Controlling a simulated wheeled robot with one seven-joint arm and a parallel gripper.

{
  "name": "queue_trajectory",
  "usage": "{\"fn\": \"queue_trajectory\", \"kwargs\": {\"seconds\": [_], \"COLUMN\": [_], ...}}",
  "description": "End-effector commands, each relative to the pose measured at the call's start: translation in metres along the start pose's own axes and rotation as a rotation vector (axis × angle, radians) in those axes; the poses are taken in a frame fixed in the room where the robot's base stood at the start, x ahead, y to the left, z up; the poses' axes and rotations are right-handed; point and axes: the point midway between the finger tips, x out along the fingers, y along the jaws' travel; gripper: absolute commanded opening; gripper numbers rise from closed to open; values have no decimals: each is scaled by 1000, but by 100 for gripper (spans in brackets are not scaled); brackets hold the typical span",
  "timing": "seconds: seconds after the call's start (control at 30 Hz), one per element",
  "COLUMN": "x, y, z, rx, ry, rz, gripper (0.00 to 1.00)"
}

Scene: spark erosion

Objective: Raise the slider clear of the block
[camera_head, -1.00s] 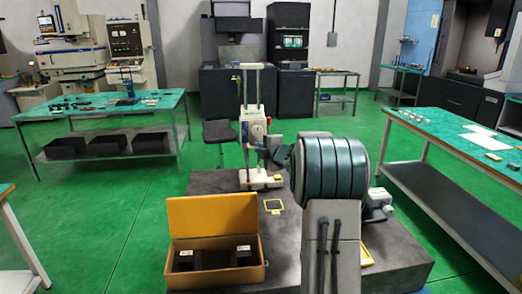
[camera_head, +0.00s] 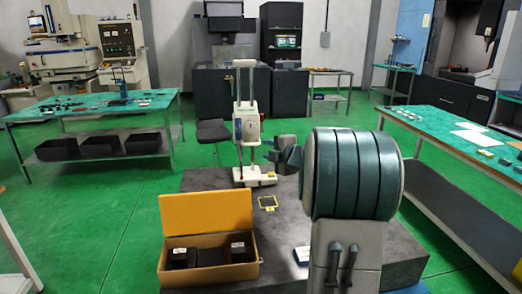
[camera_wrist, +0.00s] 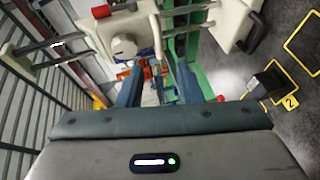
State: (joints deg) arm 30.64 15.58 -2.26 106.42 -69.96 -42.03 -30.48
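The white slider (camera_head: 248,126) sits on the two upright rods of a height gauge, above its white base (camera_head: 254,176). In the wrist view the slider (camera_wrist: 120,36), with its round knob, is just beyond my fingers. My gripper (camera_wrist: 157,72) is open, its two blue fingers apart with nothing clearly between them. In the head view my gripper (camera_head: 290,156) is right of the slider, partly hidden by my arm; I cannot tell whether they touch.
The gauge stands on a dark grey slab (camera_head: 205,181). An open tan box (camera_head: 208,205) with dark blocks is at its front left. Green-topped tables (camera_head: 100,103) stand left and right. My arm hides the slab's right part.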

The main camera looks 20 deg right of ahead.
Motion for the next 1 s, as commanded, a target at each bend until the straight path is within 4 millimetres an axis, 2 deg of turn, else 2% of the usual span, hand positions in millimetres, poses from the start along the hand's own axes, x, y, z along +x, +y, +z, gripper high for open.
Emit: {"fn": "queue_trajectory", "kwargs": {"seconds": [0.1, 0.3, 1.0], "x": [-22, -40, -43], "y": [0, 0, 1], "z": [1, 0, -1], "rx": [-1, 0, 3], "ry": [-3, -2, -4], "rz": [2, 0, 0], "gripper": [32, 32, 32]}}
